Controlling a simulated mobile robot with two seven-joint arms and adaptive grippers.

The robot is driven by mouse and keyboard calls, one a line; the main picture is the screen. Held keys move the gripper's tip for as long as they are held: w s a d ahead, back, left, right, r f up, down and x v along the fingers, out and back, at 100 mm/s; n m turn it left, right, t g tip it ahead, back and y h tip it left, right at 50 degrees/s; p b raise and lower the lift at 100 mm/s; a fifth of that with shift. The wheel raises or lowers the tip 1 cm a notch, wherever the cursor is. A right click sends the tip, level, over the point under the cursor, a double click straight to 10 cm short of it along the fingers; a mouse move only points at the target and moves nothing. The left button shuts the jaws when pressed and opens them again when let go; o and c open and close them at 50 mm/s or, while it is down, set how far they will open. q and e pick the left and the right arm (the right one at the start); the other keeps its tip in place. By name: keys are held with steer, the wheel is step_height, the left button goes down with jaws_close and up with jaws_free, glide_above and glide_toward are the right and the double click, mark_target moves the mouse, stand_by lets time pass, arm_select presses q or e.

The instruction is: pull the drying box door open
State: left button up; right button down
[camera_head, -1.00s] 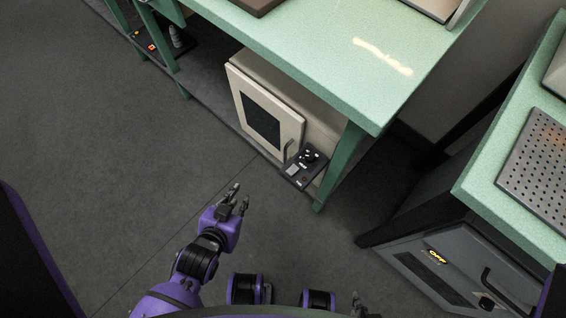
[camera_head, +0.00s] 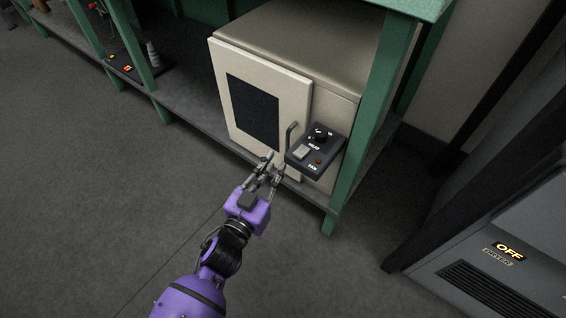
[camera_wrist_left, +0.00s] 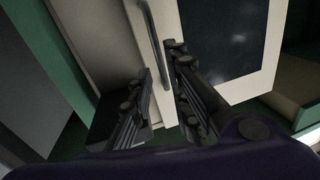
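The cream drying box (camera_head: 310,38) stands on the low shelf under a green table. Its door (camera_head: 232,60) has a dark window and looks shut. A thin grey bar handle (camera_head: 290,134) is on the door's right side. My left gripper (camera_head: 269,168) is just in front of the door, slightly below and left of the handle. In the left wrist view its fingers (camera_wrist_left: 159,62) are apart, with the handle (camera_wrist_left: 150,40) showing beyond the gap between them. I cannot tell whether a finger touches the handle. My right gripper is not in view.
A dark control panel (camera_head: 316,148) with a knob and switches sits right of the handle. A green table leg (camera_head: 352,160) stands right of the box. The floor left of my arm is clear.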

mark_target(287, 148)
arm_select(q)
steer(key=b+x, duration=0.2)
steer(key=x, duration=0.5)
steer(key=shift+w+d+b, duration=0.3)
steer(key=shift+w+b, duration=0.05)
steer(key=shift+w, duration=0.2)
jaws_close()
